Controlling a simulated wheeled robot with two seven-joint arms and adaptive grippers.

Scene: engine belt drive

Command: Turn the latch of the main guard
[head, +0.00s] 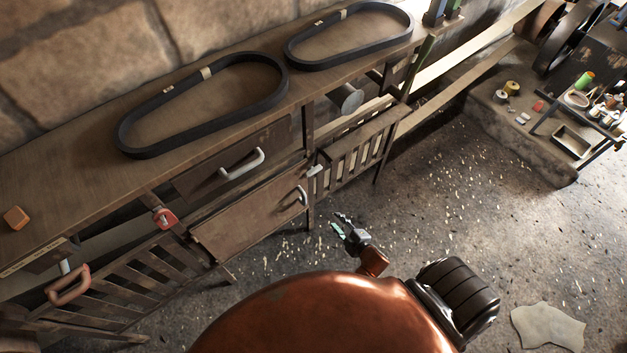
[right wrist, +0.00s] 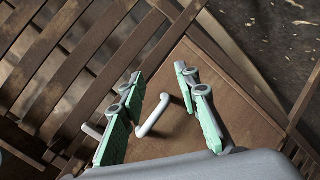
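In the head view a brown panel (head: 250,218) at the front of the bench carries a pale bent lever (head: 302,196) at its right edge, which looks like the latch. My right gripper (head: 343,222) is to the right of this lever. In the right wrist view its two mint-padded fingers (right wrist: 158,74) are spread apart. A pale bent lever (right wrist: 152,116) shows between them in the picture, against a brown panel (right wrist: 181,138). I cannot tell whether a finger touches it. Nothing is visibly gripped. My left gripper is not in view.
Slatted guards stand at the right (head: 358,150) and lower left (head: 140,280). A drawer handle (head: 243,164) juts out above the panel. A red fitting (head: 165,218) and a reddish handle (head: 68,288) are farther left. Two black belts lie on the bench. The floor to the right is mostly open.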

